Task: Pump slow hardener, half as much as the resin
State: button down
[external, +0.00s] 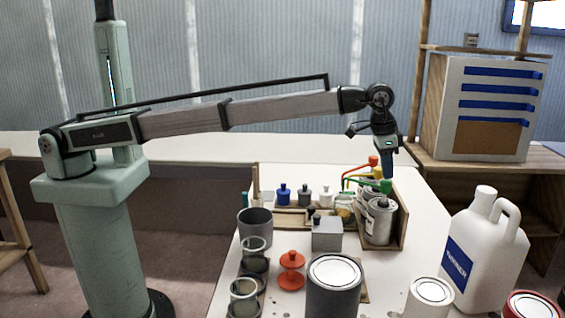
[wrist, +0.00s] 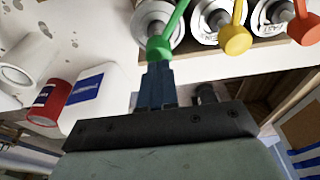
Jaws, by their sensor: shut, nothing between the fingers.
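My gripper (external: 388,172) is shut and empty, pointing down just above the green pump head (external: 386,187). In the wrist view the fingertips (wrist: 158,68) meet the green pump head (wrist: 160,48) in the picture; I cannot tell whether they touch it. The green pump stands on a grey can (external: 380,222). Beside it are a yellow pump (wrist: 235,38) and a red pump (wrist: 303,27) on similar cans. The can labels are not readable, so I cannot tell which is slow hardener. A jar with yellowish contents (external: 345,208) stands by the pump spouts.
The cans stand in a wooden rack (external: 403,222). Clear cups (external: 243,292), a red spool-like item (external: 291,270), a grey block (external: 327,234) and a large tin (external: 334,290) crowd the table. A white jug (external: 482,250) stands at the right.

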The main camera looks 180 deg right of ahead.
aim_at(386, 181)
jog(key=shift+f, duration=1.75)
jog(key=shift+r, duration=1.9)
jog(key=shift+r, duration=0.15)
jog(key=shift+r, duration=1.4)
jog(key=shift+w, duration=0.1)
